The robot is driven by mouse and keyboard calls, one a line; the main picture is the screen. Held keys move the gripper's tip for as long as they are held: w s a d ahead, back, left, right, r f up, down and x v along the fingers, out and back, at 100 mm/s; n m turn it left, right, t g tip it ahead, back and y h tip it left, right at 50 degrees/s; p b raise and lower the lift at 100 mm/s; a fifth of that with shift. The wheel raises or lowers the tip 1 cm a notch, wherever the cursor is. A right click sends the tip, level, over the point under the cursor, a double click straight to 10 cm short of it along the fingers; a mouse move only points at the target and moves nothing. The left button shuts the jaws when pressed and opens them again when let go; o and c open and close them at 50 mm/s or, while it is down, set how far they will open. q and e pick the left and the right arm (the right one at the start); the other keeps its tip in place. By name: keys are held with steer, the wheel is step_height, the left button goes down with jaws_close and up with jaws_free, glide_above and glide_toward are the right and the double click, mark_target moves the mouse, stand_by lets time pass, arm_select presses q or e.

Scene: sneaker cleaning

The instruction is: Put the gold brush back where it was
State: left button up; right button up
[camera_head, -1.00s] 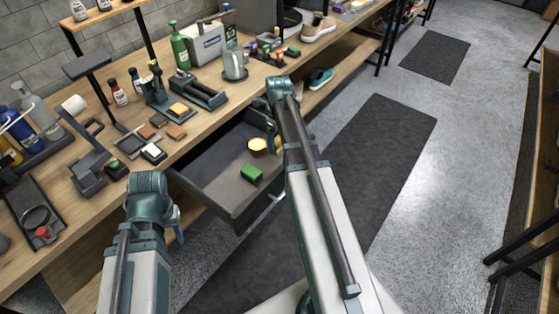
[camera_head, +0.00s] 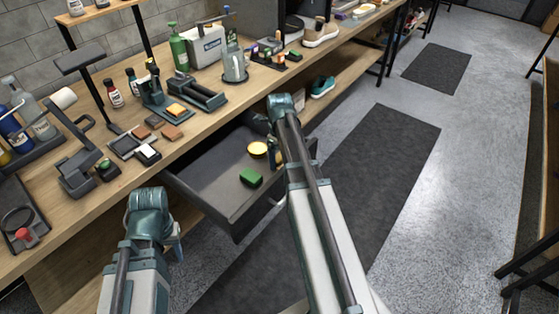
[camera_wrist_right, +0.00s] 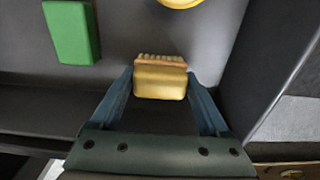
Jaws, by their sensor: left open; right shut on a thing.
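The gold brush (camera_wrist_right: 160,84), with a gold block, a wooden layer and pale bristles, is between the fingers of my right gripper (camera_wrist_right: 160,76), which is shut on it. In the head view my right gripper (camera_head: 275,152) is at the right side of the open dark drawer (camera_head: 215,190), partly hidden by my arm. The brush cannot be made out clearly there. In the wrist view it is over the drawer floor; contact cannot be told. My left gripper (camera_head: 177,246) is open and empty, in front of the bench, left of the drawer.
In the drawer lie a green block (camera_head: 251,178) and a round yellow tin (camera_head: 257,149). The drawer's side wall (camera_wrist_right: 234,75) is close to the right finger. The bench top (camera_head: 105,195) holds small brushes, bottles, trays and a beige sneaker (camera_head: 320,33). A teal shoe (camera_head: 322,82) is on the lower shelf.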

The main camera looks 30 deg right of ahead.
mark_target(279, 156)
steer(key=shift+f, duration=0.2)
steer(key=o, duration=1.1)
steer(key=shift+c, duration=0.2)
steer(key=shift+r, duration=0.2)
step_height(279, 156, up, 12)
steer(key=p, duration=1.2)
